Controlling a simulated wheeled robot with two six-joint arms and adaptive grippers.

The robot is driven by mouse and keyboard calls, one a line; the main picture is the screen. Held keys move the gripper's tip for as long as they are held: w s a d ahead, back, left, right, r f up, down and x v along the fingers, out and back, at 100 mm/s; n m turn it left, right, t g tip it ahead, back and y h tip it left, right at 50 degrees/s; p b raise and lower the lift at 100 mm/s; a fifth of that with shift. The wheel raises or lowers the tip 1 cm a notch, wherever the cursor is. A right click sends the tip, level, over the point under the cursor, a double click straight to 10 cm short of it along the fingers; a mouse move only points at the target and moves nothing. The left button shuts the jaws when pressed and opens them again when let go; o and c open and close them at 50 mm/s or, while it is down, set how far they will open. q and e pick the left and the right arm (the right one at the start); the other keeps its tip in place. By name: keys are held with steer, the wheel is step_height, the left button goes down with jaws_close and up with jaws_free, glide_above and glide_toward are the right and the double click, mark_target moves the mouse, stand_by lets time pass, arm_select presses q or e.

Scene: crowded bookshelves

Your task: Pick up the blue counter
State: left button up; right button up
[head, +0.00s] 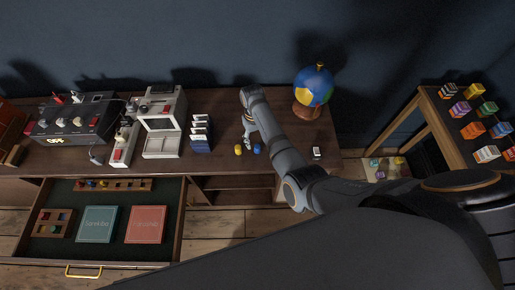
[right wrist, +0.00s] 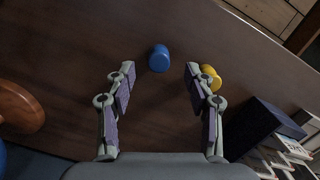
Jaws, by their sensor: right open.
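The blue counter (head: 257,149) stands on the dark wooden desk near its front edge. In the right wrist view the blue counter (right wrist: 159,59) shows between and just beyond my fingertips, touching neither finger. My right gripper (head: 249,137) points down over the desk just behind the blue counter. Its two fingers (right wrist: 160,71) are spread open with nothing between the pads. The gap in height to the desk is hard to judge. My left gripper is in neither view.
A yellow counter (head: 238,150) stands close to the blue one and shows right beside the right-hand finger (right wrist: 211,77). A dark blue card holder (head: 201,138) is to the left. A globe (head: 313,87) stands at the back right. An open drawer (head: 170,225) juts out at front left.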

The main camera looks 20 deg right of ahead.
mark_target(258, 146)
steer(key=f, duration=0.4)
steer(key=shift+s+d+f, duration=0.1)
steer(key=shift+s+f, duration=0.15)
steer(key=shift+s, duration=0.05)
steer(key=c, duration=0.9)
steer(key=shift+r, duration=0.1)
